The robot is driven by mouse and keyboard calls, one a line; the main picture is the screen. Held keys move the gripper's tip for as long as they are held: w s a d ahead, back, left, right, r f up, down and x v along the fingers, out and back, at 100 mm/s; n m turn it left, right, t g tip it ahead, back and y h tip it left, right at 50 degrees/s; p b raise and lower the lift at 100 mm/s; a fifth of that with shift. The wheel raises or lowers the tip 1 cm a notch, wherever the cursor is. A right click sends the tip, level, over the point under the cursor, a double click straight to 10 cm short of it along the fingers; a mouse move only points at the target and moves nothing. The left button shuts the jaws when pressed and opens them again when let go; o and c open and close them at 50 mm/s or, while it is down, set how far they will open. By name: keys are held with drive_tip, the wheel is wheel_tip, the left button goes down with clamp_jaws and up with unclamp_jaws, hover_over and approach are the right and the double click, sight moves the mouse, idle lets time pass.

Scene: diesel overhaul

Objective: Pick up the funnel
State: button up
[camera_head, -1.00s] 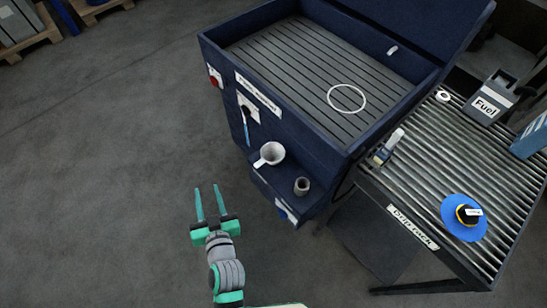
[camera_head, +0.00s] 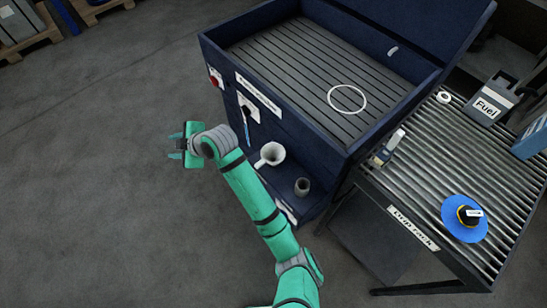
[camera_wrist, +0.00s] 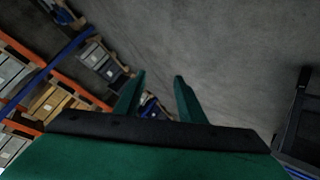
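A white, funnel-shaped piece (camera_head: 271,154) with a round mouth and a narrow part toward the lower left sits on the low front ledge of the blue washer. I take it for the funnel, but its shape is small and not certain. My gripper (camera_head: 173,146) is open and empty, in the air over the floor to the left of it. Its fingers point left, away from the white piece. In the wrist view the two fingers (camera_wrist: 160,80) stand apart with only floor and distant shelving beyond. The white piece does not show in the wrist view.
The blue washer (camera_head: 281,124) has a slatted top with a white ring (camera_head: 347,98). A grey cup (camera_head: 302,187) stands on the ledge. The drip rack (camera_head: 489,165) at right holds a Fuel can (camera_head: 491,98) and a blue disc (camera_head: 450,223). Floor at left is clear.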

drive_tip(key=d+f+n+g+h, duration=0.2)
drive_tip(key=d, duration=0.4)
drive_tip(key=d+f+n+g+h, duration=0.1)
drive_tip(key=d+f+n+h, duration=0.15)
drive_tip(key=d, duration=0.45)
drive_tip(key=n+g+h, duration=0.2)
drive_tip(key=h, duration=0.2)
hover_over(262, 161)
drive_tip(key=shift+s+a+r+m, duration=0.25)
drive_tip(key=shift+a, duration=0.05)
drive_tip(key=shift+d+f+h, duration=0.2)
drive_tip(key=shift+d+h, duration=0.05)
drive_tip(key=shift+d, duration=0.05)
wheel_tip(262, 161, down, 4)
drive_tip(key=shift+f, duration=0.2)
drive_tip(key=f, duration=0.5)
drive_tip(key=shift+w+a, duration=0.15)
drive_tip(key=shift+w, duration=0.15)
drive_tip(key=shift+s+f, duration=0.1)
drive_tip(key=shift+f, duration=0.35)
clamp_jaws()
